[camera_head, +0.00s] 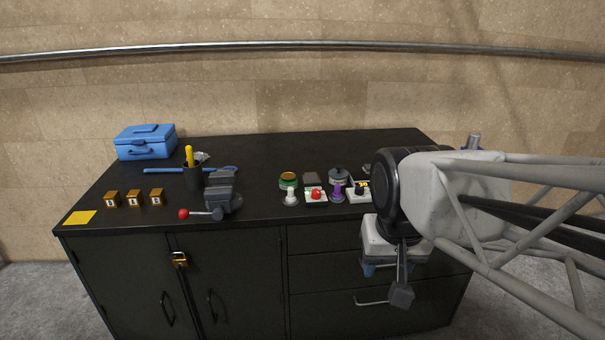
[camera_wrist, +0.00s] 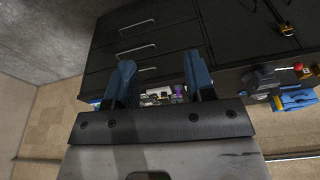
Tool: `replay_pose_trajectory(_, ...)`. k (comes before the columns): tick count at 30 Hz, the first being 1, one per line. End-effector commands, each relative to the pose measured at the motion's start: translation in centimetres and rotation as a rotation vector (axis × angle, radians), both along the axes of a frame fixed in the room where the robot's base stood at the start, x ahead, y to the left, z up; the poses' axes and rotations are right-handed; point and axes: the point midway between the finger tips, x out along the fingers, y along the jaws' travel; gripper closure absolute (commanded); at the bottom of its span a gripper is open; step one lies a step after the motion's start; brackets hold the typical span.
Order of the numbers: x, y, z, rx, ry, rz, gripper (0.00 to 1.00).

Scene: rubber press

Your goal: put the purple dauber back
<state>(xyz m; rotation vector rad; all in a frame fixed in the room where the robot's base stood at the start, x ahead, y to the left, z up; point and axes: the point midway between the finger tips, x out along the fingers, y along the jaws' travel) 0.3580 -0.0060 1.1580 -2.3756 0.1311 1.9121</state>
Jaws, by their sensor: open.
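The purple dauber (camera_head: 337,192) stands upright near the front edge of the black workbench, between two small white trays; a small purple patch, likely the same dauber, shows past my fingers in the wrist view (camera_wrist: 179,90). A white dauber (camera_head: 291,197) stands to its left. A red-topped item (camera_head: 315,195) sits at the left white tray. My gripper (camera_wrist: 160,66) is open, with blue fingers apart and nothing seen between them. In the head view it hangs in front of the drawers, right of the dauber and lower than the bench top.
A green jar (camera_head: 288,181) and a grey-blue lidded jar (camera_head: 338,176) stand behind the daubers. A vise (camera_head: 222,195) with a red-knobbed handle is to the left. A blue toolbox (camera_head: 146,141) sits at the back left. My arm hides the bench's right part.

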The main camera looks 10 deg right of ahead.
Motion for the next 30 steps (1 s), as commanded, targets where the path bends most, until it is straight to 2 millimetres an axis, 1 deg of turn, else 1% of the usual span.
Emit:
replay_pose_trajectory(1, -1.2, 0.0, -0.4, -0.004, -0.005, 0.022, 0.51)
replay_pose_trajectory(3, -2.3, 0.1, -0.9, -0.011, -0.01, 0.051, 0.51)
replay_pose_trajectory(6, -3.5, 0.2, -1.5, -0.017, -0.015, 0.08, 0.51)
replay_pose_trajectory(9, -4.1, 0.2, -1.9, -0.021, -0.016, 0.098, 0.51)
replay_pose_trajectory(30, -4.3, 0.2, -2.0, -0.022, -0.016, 0.102, 0.51)
